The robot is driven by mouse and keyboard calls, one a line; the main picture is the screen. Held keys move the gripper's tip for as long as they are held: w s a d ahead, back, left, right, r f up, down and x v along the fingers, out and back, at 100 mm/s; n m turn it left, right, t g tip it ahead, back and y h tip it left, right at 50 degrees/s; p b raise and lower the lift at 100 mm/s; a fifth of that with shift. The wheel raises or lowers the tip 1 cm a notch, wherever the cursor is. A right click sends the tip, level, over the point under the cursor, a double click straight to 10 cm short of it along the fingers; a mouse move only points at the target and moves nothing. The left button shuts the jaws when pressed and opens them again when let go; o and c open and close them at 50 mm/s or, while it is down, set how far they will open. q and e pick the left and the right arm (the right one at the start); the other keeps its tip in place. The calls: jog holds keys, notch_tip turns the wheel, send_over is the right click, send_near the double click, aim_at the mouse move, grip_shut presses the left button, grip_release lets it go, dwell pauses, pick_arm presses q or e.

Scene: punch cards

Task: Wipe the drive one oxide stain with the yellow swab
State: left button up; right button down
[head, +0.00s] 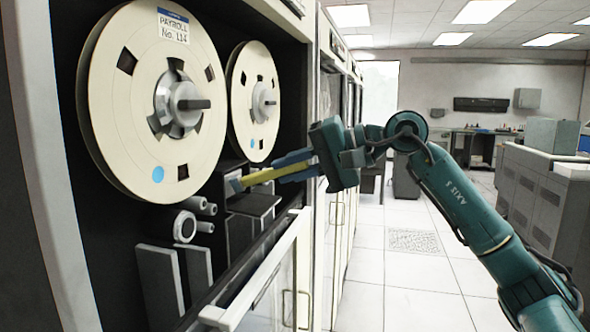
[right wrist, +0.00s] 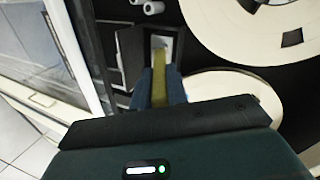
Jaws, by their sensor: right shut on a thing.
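The yellow swab (head: 258,177) is held in my right gripper (head: 290,168), whose blue fingers are shut on it. It points left into the open tape drive, and its pale tip end is by the grey head block (head: 254,203) below the reels. In the right wrist view the swab (right wrist: 160,67) extends forward from between the blue fingers (right wrist: 158,88) toward a light patch at the block. I cannot tell whether the tip touches the block. The oxide stain cannot be made out; the swab may cover it. My left gripper is not in view.
A large cream reel (head: 120,130) labelled "PAYROLL No. 114" and a second reel (head: 240,110) sit above the swab. Grey rollers (head: 185,226) lie left of the block. The drive's framed glass door (head: 262,280) is close below. The floor (head: 420,285) at right is clear.

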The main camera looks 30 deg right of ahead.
jog(key=shift+s+a, duration=0.5)
jog(key=shift+a, duration=0.05)
jog(key=shift+w+d+r, duration=0.1)
jog(key=shift+w+d, duration=0.35)
jog(key=shift+d, duration=0.05)
jog(key=shift+w+d+f+p, duration=0.2)
jog(key=shift+w+d+p, duration=0.2)
jog(key=shift+w+d, duration=0.6)
jog(key=shift+s+a+r+b, duration=0.1)
jog(key=shift+s+a+b, duration=0.5)
jog(key=shift+s+a, duration=0.9)
